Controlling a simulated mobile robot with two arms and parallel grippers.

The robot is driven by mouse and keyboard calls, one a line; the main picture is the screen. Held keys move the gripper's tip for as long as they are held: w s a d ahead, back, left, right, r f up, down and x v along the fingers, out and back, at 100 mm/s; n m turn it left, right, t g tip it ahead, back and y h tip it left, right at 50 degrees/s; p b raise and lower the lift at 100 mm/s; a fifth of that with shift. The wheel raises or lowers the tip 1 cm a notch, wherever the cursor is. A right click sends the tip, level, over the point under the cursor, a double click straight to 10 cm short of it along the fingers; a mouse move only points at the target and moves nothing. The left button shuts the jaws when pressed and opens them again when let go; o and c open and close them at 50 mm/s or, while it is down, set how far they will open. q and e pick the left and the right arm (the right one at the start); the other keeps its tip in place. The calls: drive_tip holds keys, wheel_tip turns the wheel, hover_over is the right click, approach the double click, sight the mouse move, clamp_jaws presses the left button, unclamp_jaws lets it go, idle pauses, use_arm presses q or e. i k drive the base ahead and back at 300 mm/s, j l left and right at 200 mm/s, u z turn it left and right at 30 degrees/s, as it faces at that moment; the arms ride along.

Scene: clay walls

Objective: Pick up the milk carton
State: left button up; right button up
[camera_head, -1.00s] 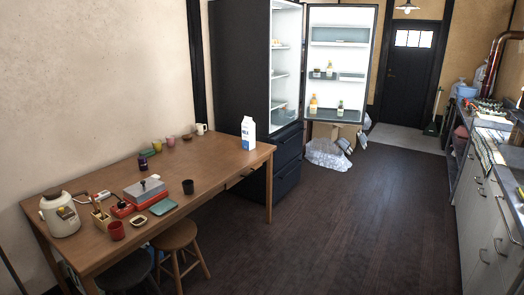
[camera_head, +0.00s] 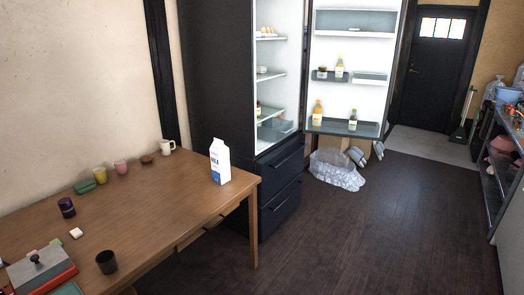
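The milk carton (camera_head: 220,162) is white with a blue lower part and a gabled top. It stands upright on the wooden table (camera_head: 160,207), near the table's far right corner. The open fridge (camera_head: 215,80) is just behind it. Neither of my grippers shows in the head view.
A white mug (camera_head: 167,147), small cups and a dark cup (camera_head: 106,262) stand on the table. The fridge door (camera_head: 350,95) stands wide open. A clear plastic bag (camera_head: 337,170) lies on the floor below it. The dark wooden floor (camera_head: 380,240) right of the table is clear.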

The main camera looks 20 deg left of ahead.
sight(218, 152)
drive_tip(key=i+u, duration=0.4)
drive_tip(key=i+l+u, duration=0.25)
drive_tip(key=u, duration=0.2)
drive_tip(key=i+l+u, duration=0.65)
drive_tip(key=u, duration=0.15)
